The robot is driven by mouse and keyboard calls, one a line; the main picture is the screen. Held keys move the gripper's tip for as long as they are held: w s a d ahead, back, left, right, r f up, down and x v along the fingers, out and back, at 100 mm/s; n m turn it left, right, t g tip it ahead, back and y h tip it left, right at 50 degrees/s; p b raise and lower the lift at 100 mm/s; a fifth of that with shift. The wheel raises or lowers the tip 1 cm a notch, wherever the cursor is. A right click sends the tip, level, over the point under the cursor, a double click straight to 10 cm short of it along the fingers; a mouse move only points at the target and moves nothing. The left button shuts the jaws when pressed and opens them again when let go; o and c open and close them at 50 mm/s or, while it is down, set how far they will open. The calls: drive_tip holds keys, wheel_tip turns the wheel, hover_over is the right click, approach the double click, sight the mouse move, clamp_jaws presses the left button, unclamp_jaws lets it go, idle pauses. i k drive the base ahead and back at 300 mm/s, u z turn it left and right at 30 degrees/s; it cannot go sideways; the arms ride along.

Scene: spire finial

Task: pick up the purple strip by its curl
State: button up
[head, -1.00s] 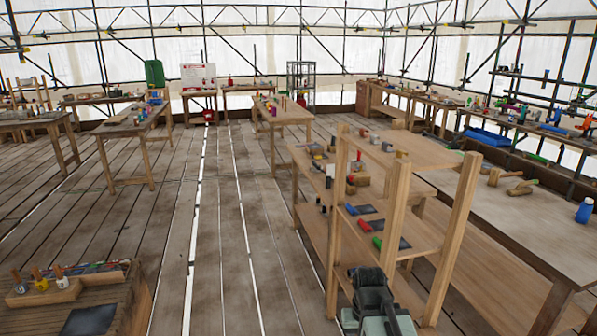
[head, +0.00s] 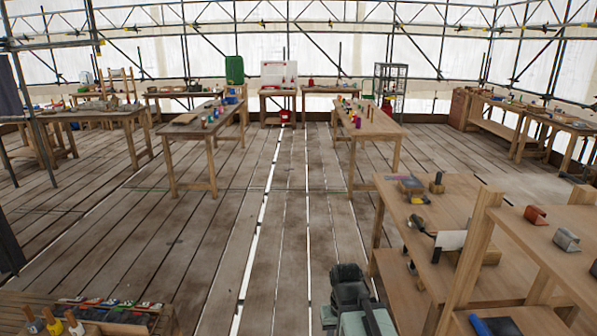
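I cannot make out for certain a purple strip with a curl. A small pinkish-purple thing (head: 397,178) lies at the far left end of the near right workbench (head: 470,230), too small to tell its shape. Small coloured items, some purplish, stand on the middle table (head: 375,127), also too small to tell. Part of my arm, dark grey and pale green, shows at the bottom centre. My gripper's fingers do not show.
A wooden shelf rack (head: 465,262) stands close at the right, holding small metal and red blocks. A low wooden bench (head: 150,322) with tools is at the lower left. Another table (head: 185,133) stands left of centre. The plank floor (head: 285,215) between is clear.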

sight(394, 178)
drive_tip(key=u, duration=0.1)
drive_tip(key=i, duration=2.15)
drive_tip(key=z, duration=0.25)
drive_tip(key=i, duration=2.15)
drive_tip(key=z, duration=0.4)
drive_tip(key=i, duration=0.95)
drive_tip(key=z, duration=0.1)
drive_tip(key=k, duration=0.7)
drive_tip(key=z, duration=0.25)
drive_tip(key=i, duration=0.7)
drive_tip(key=u, duration=0.1)
